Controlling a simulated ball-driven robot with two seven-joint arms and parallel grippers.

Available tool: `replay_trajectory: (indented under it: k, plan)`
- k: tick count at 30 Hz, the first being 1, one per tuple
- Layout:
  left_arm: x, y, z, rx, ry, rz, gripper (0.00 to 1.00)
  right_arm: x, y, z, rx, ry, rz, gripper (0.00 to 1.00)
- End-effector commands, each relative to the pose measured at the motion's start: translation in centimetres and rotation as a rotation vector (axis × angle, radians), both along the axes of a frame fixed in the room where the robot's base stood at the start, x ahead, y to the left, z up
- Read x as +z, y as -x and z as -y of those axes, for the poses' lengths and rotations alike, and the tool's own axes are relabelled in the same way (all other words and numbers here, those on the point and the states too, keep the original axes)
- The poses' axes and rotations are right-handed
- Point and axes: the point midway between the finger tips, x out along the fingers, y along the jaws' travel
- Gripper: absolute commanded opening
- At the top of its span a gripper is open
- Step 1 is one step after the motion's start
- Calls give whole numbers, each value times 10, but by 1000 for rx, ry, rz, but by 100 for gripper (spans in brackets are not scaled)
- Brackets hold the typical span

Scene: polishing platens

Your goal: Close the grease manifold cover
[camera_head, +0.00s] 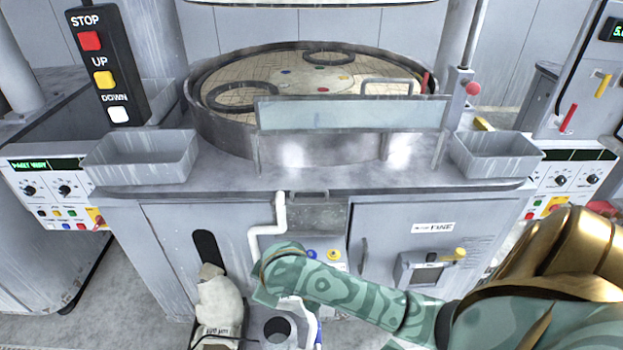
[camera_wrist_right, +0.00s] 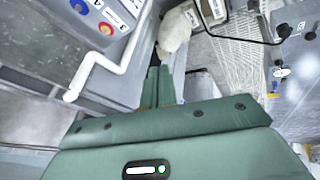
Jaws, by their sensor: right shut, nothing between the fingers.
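In the head view, a small grey panel (camera_head: 315,218) with a bar handle at its top sits in the middle of the cabinet front, and it looks like the manifold cover. Blue and yellow knobs (camera_head: 322,254) show exposed just below it, so the cover appears open; its exact angle is unclear. The wrist view shows knobs on a white plate (camera_wrist_right: 100,14) at upper left. My right gripper (camera_wrist_right: 162,75) is shut and empty, close to the cabinet front, left of the knobs in the head view, where my forearm hides its fingers. My left gripper is out of view.
A bent white pipe (camera_head: 280,218) runs down the cabinet beside the panel. A cabinet door (camera_head: 405,245) with a handle is to the right. Two grey bins (camera_head: 142,156) (camera_head: 492,153) flank the round platen tub (camera_head: 210,125).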

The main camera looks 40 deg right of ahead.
Motion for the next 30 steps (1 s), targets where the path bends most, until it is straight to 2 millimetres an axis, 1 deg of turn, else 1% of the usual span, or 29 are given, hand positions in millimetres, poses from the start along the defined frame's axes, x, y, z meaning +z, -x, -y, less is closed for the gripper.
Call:
replay_trajectory:
  k: [1,2,3,5,6,8,9,11,12,15,18,20,22,26,30]
  plan:
    - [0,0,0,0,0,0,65,3,-22,10,-35,-5,-16,0]
    - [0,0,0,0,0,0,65,5,-35,17,-68,-14,-32,0]
    - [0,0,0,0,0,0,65,9,-52,30,-123,-25,-54,0]
    - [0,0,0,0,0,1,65,20,-78,56,-230,-40,-86,0]
    - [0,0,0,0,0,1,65,31,-94,77,-315,-54,-103,0]
    - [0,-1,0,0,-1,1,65,52,-114,111,-455,-77,-119,0]
    - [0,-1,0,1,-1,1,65,67,-125,134,-552,-99,-126,0]
    - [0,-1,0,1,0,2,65,92,-137,168,-696,-135,-128,0]
    - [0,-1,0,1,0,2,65,108,-142,188,-785,-163,-125,0]
    - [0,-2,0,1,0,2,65,144,-149,228,-973,-235,-116,0]
    - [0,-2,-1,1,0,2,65,167,-150,253,-1094,-291,-108,0]
    - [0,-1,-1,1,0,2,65,174,-150,261,-1134,-312,-106,0]
    - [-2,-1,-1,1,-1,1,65,175,-151,266,-1158,-326,-105,0]
    - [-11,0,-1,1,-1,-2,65,160,-154,268,-1163,-329,-108,0]
    - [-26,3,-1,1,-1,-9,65,131,-160,273,-1163,-328,-107,0]
